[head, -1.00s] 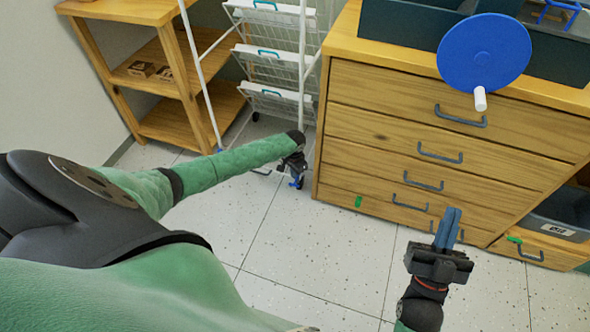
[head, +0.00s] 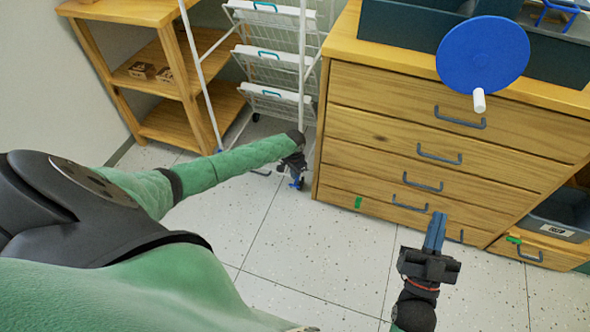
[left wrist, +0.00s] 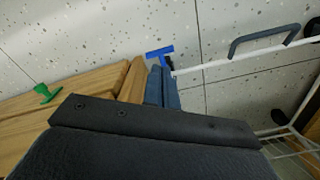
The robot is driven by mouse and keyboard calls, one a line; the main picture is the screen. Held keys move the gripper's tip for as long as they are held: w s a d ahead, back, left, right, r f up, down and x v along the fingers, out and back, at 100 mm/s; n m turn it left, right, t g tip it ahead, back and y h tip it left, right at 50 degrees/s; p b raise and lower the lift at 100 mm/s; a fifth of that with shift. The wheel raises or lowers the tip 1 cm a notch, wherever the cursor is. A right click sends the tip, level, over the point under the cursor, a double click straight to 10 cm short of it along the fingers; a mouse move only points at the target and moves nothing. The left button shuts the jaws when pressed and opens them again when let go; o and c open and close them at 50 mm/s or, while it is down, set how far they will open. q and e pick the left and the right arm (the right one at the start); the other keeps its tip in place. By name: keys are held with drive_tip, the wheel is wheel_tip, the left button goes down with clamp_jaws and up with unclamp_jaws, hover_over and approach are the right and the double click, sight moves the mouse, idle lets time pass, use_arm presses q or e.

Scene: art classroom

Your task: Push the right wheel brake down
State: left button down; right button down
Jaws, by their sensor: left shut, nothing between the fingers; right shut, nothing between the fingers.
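The right wheel brake is a small bright blue lever (left wrist: 160,54) at the lower end of the white cart's rail, over the floor in the left wrist view. My left gripper (left wrist: 158,72) is shut and empty, its fingertips close by the lever; I cannot tell whether they touch. In the head view my left gripper (head: 294,168) is low by the cart's right leg, and a bit of blue shows just below it. The wheel itself is mostly hidden there. My right gripper (head: 435,222) is shut and empty, in front of the drawers.
The white wire cart (head: 268,55) stands between a wooden shelf (head: 150,60) and a wooden drawer cabinet (head: 385,120). The cabinet's side is close to my left gripper. A blue disc with a white knob (head: 484,52) is above the cabinet top. The tiled floor in front is clear.

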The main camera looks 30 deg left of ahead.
use_arm(q)
drive_tip(key=shift+r, duration=0.2)
drive_tip(key=shift+s+r+p, duration=0.1)
drive_tip(key=shift+r+p, duration=0.15)
drive_tip(key=shift+p, duration=0.3)
drive_tip(key=shift+r, duration=0.2)
use_arm(e)
drive_tip(key=shift+a+f+g+h+p, duration=0.85)
drive_tip(key=shift+f+g, duration=3.45)
drive_tip(key=shift+f, duration=7.7)
use_arm(q)
drive_tip(key=shift+s+d+r+p, duration=0.1)
drive_tip(key=shift+s+r+p, duration=0.15)
drive_tip(key=shift+r+p, duration=0.45)
drive_tip(key=shift+s+d+r+p, duration=0.1)
drive_tip(key=shift+s+r+p, duration=0.1)
drive_tip(key=shift+r+p, duration=0.45)
use_arm(e)
drive_tip(key=s+d+f+g+h, duration=0.1)
drive_tip(key=s+f+g, duration=0.3)
drive_tip(key=s+f, duration=0.3)
drive_tip(key=s+d+f+g, duration=0.1)
drive_tip(key=s+f+g, duration=0.3)
drive_tip(key=f, duration=0.9)
drive_tip(key=shift+s+f+m+h, duration=0.15)
drive_tip(key=shift+s+m+h, duration=0.2)
drive_tip(key=shift+s, duration=1.1)
